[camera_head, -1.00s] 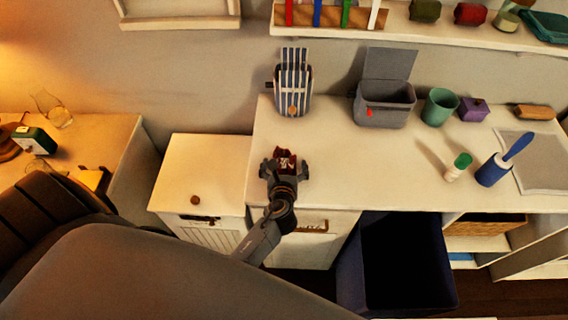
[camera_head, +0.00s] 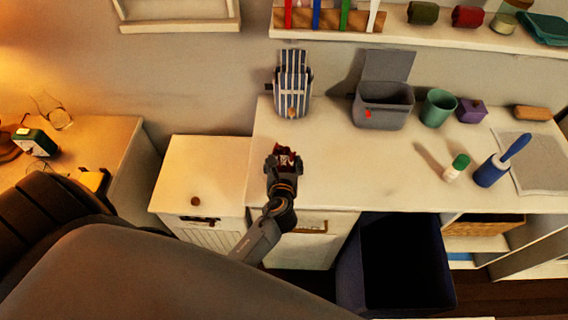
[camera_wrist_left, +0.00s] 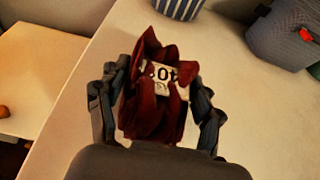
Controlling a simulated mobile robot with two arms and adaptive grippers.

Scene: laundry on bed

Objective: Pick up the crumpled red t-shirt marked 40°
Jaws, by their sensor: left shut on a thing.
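The crumpled dark red t-shirt (camera_wrist_left: 152,112) is between the fingers of my left gripper (camera_wrist_left: 158,105) in the left wrist view. A white label (camera_wrist_left: 163,73) with black marks, partly folded and reading something like "0", shows on it. In the head view the shirt (camera_head: 287,153) shows as a small red bit at the tip of my left gripper (camera_head: 284,161), over the front left part of the white counter (camera_head: 340,170). The gripper is shut on the shirt. I cannot tell whether the shirt still touches the counter. My right gripper is not in view.
A striped blue and white bag (camera_head: 292,88) stands behind the gripper. A grey open-lidded bin (camera_head: 383,107), green cup (camera_head: 438,107) and blue lint roller (camera_head: 492,170) stand to the right. A dark blue hamper (camera_head: 352,270) is below the counter. The counter's middle is clear.

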